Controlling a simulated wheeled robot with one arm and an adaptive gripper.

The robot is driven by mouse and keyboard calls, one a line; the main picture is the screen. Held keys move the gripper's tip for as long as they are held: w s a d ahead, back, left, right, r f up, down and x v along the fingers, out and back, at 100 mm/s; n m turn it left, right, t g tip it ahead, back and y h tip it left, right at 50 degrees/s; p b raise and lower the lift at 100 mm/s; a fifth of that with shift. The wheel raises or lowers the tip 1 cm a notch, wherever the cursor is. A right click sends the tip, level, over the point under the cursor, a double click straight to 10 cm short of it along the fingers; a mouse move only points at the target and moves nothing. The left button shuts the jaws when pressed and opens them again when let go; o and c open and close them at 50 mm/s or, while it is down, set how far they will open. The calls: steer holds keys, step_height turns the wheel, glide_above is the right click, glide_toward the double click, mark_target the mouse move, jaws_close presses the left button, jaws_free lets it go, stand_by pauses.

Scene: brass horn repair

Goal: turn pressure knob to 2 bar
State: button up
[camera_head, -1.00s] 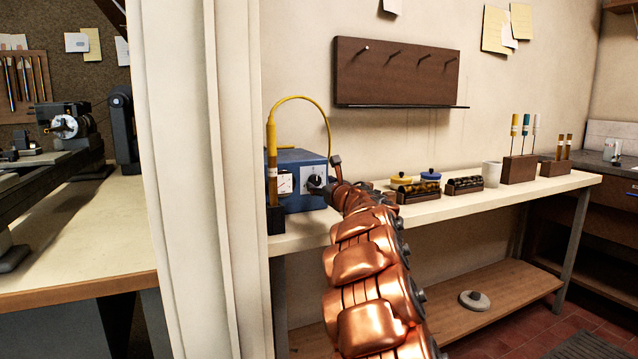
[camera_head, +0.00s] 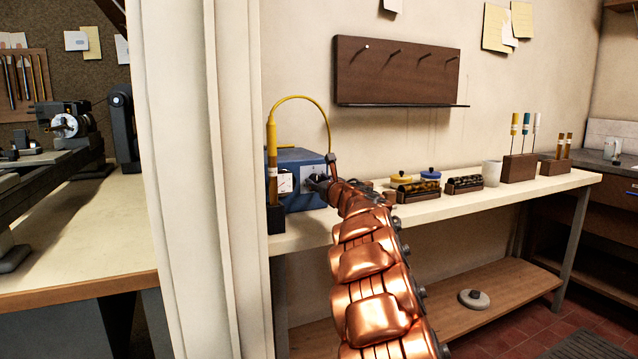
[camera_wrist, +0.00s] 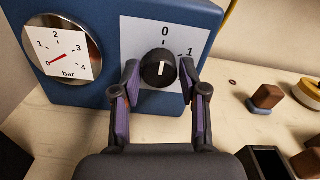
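The blue pressure unit (camera_head: 298,160) stands at the left end of the bench. In the wrist view its black knob (camera_wrist: 158,69) sits on a white plate (camera_wrist: 196,38) marked 0 at the top and 1 at the right. The knob's white line is upright on its face. The round gauge (camera_wrist: 62,53) is left of it, marked 0 to 4 bar; its red needle lies by the 0. My gripper (camera_wrist: 160,73) is open, with one finger at each side of the knob. I cannot tell whether either finger touches it. In the head view my gripper partly hides the knob.
A yellow hose (camera_head: 302,98) arches over the unit from a stand at its left. Jars, wooden racks and a white cup (camera_head: 491,173) stand along the bench (camera_head: 450,208) to the right. A dark peg board (camera_head: 397,72) hangs on the wall above.

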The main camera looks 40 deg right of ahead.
steer(key=c, duration=0.6)
steer(key=shift+d, duration=0.1)
steer(key=shift+c, duration=0.4)
